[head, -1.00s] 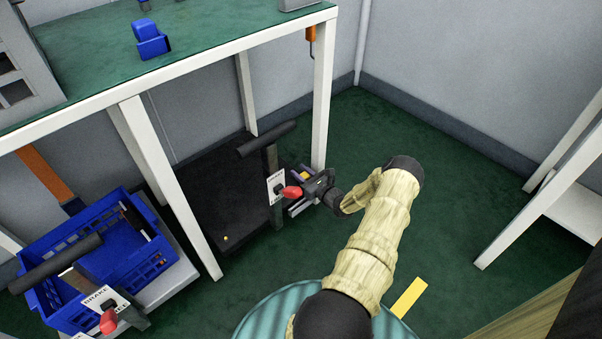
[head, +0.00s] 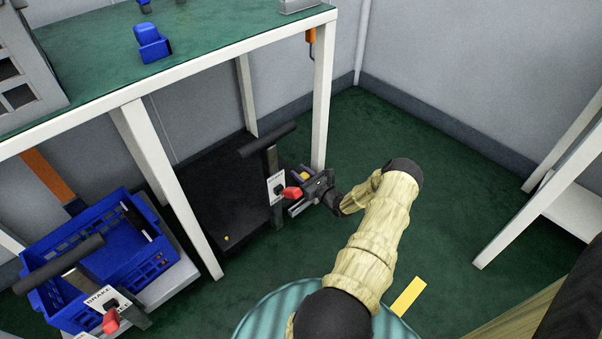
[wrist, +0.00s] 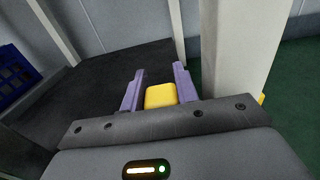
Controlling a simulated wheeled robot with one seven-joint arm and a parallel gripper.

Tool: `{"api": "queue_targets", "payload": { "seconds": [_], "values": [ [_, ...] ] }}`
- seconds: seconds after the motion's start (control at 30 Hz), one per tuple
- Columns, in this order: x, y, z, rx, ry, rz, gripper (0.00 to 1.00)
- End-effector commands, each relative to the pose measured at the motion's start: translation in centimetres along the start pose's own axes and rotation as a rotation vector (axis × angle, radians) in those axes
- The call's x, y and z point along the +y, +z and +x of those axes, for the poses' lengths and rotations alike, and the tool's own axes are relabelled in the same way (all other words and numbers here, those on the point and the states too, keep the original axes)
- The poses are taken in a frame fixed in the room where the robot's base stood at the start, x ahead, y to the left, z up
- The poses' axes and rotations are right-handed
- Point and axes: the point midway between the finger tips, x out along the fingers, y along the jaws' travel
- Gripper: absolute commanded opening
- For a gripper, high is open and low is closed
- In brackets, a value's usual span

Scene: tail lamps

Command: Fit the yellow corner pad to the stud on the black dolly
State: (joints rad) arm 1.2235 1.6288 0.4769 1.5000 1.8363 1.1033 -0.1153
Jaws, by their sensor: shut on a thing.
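The yellow corner pad (wrist: 161,96) sits between the two purple fingers of my gripper (wrist: 160,78) in the wrist view, and the gripper is shut on it. In the head view my gripper (head: 302,190) is at the right side of the black dolly (head: 215,205), beside its upright post and red brake knob (head: 292,193). The pad (head: 304,176) shows there only as a small yellow patch. The dolly's dark deck (wrist: 95,85) lies ahead and left in the wrist view. I cannot make out the stud. A small yellow spot (head: 227,238) marks the deck's near corner.
A white bench leg (wrist: 238,55) stands close to the right of my gripper. The green-topped bench (head: 200,50) overhangs the dolly. A second dolly with a blue crate (head: 140,265) stands at left. Green floor (head: 450,170) is open to the right.

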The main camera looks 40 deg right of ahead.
Motion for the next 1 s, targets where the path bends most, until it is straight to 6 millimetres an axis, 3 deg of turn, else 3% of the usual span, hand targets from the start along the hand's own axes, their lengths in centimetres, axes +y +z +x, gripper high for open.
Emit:
{"api": "queue_targets", "payload": {
  "seconds": [0.33,0.37,0.47,0.77,1.0],
  "values": [
    [0.0,-0.6,0.0,0.000,0.000,0.000,0.06],
    [0.0,-0.4,0.0,-0.001,0.000,-0.001,0.36],
    [0.0,-0.4,0.0,-0.001,0.000,-0.001,0.56],
    [-0.1,-0.3,-0.2,0.000,-0.002,-0.001,0.56],
    [-0.3,0.0,-2.9,0.002,-0.007,0.000,0.56]
  ]
}}
